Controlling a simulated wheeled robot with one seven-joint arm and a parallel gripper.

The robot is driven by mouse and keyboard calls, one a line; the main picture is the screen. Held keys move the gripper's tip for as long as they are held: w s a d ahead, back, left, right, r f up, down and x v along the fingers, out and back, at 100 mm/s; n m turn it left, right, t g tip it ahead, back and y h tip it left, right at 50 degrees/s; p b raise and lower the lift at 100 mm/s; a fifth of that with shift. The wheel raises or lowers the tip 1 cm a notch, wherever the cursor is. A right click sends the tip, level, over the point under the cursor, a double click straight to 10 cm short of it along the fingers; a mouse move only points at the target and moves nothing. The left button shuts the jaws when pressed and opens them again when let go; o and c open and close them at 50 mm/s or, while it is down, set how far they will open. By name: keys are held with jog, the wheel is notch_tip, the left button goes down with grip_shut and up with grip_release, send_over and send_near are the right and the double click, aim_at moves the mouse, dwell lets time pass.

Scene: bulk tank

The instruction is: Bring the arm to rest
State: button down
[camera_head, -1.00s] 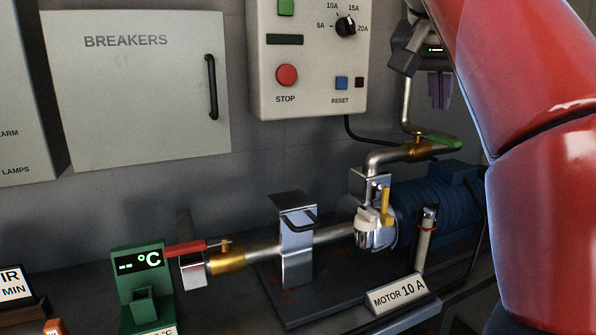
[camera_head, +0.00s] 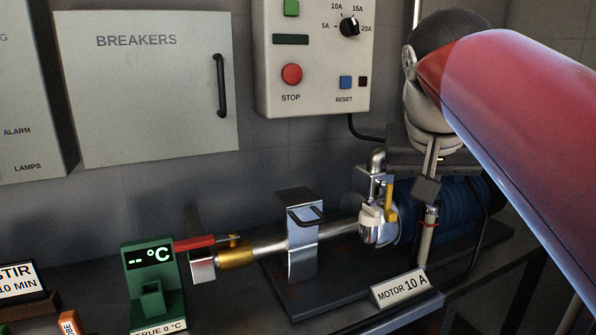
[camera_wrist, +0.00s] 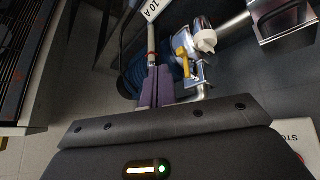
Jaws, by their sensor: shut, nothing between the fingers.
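My gripper (camera_head: 427,190) is at the right of the head view, pointing down in front of the blue motor (camera_head: 462,208). Its red arm link crosses the right side. In the wrist view, the purple fingers (camera_wrist: 156,86) are shut together and hold nothing. Beyond them are the motor (camera_wrist: 128,68), a yellow lever (camera_wrist: 182,60) and a white cap (camera_wrist: 205,40). I cannot tell how far the fingers are from the motor.
The bench carries a pipe with a red-handled valve (camera_head: 200,246), a metal bracket (camera_head: 303,235), a green temperature display (camera_head: 150,262) and a motor sign (camera_head: 401,289). A control box (camera_head: 315,75) and breaker cabinet (camera_head: 155,90) hang on the wall behind.

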jog(key=s+f+n+y, duration=0.1)
jog(key=s+f, duration=0.3)
jog(key=f, duration=0.4)
jog(key=s+a+f+n+y, duration=0.1)
jog(key=s+f, duration=0.3)
jog(key=f, duration=0.5)
jog(key=s+a+f, duration=0.1)
jog(key=s+f, duration=0.3)
jog(key=f, duration=0.5)
jog(key=shift+s+a+n+g+y, duration=0.25)
jog(key=shift+s+n+g+y, duration=0.05)
jog(key=shift+n+y, duration=0.1)
